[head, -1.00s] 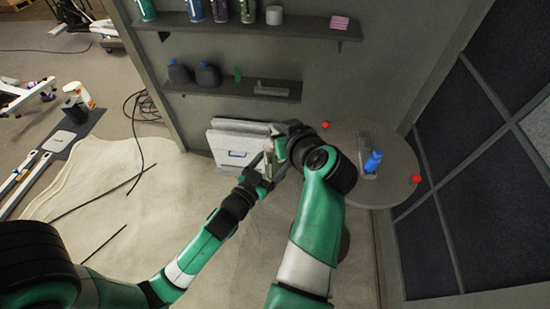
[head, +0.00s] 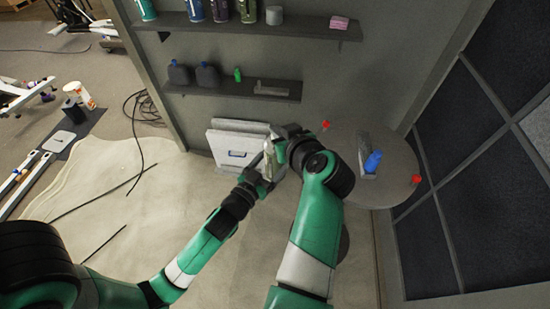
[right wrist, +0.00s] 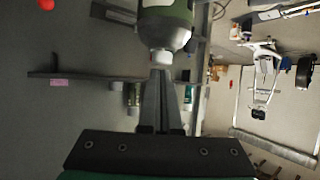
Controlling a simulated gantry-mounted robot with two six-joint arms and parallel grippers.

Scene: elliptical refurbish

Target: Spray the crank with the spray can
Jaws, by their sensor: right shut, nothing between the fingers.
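A spray can (head: 269,160) with a pale and green body stands roughly upright between my two grippers in the head view. My left gripper (head: 262,178) appears shut around its lower part, though its fingers are partly hidden. My right gripper (head: 279,150) is beside the can's top. In the right wrist view the can's green body (right wrist: 168,14) and white nozzle (right wrist: 161,57) hang at the top of the picture. The shut, empty fingers of my right gripper (right wrist: 161,76) point at the nozzle, close to it; contact is unclear. I cannot make out the crank with certainty.
A round table (head: 395,190) at the right carries a blue item (head: 373,161) and red pieces (head: 416,179). Wall shelves (head: 235,88) hold bottles. Pale panels (head: 235,147) lean behind the can. White machine parts (head: 22,95) stand at far left; cables lie on the floor.

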